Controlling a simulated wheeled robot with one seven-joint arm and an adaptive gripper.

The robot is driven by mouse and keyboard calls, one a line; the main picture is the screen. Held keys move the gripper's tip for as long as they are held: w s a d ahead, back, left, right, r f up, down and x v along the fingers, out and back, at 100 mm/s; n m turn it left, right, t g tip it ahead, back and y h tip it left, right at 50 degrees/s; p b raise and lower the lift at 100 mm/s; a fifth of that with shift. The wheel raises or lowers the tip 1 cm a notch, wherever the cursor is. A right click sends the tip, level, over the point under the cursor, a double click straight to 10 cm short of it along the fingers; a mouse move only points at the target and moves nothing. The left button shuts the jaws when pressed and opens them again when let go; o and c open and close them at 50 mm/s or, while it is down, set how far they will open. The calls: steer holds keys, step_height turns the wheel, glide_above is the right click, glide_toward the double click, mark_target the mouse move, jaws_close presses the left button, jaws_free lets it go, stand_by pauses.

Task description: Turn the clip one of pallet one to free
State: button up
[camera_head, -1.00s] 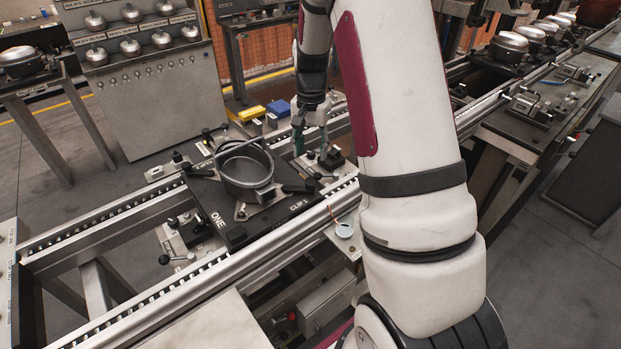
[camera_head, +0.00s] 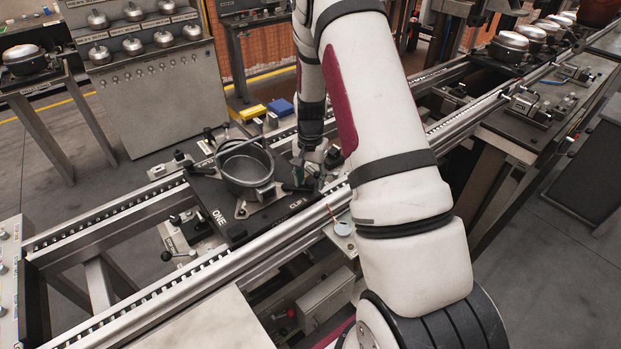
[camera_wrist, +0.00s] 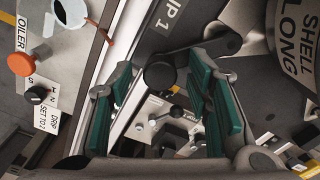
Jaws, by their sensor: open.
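Pallet one (camera_head: 217,200) is a dark plate on the conveyor, marked ONE, carrying an open grey compressor shell (camera_head: 247,168). Clip one (camera_head: 300,188) is a black lever at the plate's right side, by the label CLIP 1; my gripper partly hides it in the head view. My gripper (camera_head: 312,172) is low over this clip. In the wrist view, my gripper (camera_wrist: 160,95) is open, its green-padded fingers on either side of the black round knob of clip one (camera_wrist: 160,74). I cannot tell whether either pad touches it.
The conveyor rail (camera_head: 290,228) runs along the near side. In the wrist view, an oiler panel (camera_wrist: 40,70) with an orange knob lies left of my fingers. The shell (camera_wrist: 297,50) is close at the right. Yellow (camera_head: 252,112) and blue (camera_head: 280,106) bins stand behind the pallet.

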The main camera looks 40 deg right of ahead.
jaws_close()
steer(key=shift+m, duration=0.3)
steer(key=m+b, duration=0.2)
steer(key=m, duration=0.1)
steer(key=shift+w, duration=0.1)
steer(key=m+b, duration=0.1)
steer(key=m, duration=0.4)
steer(key=shift+m+b, duration=0.4)
stand_by(0.3)
jaws_free()
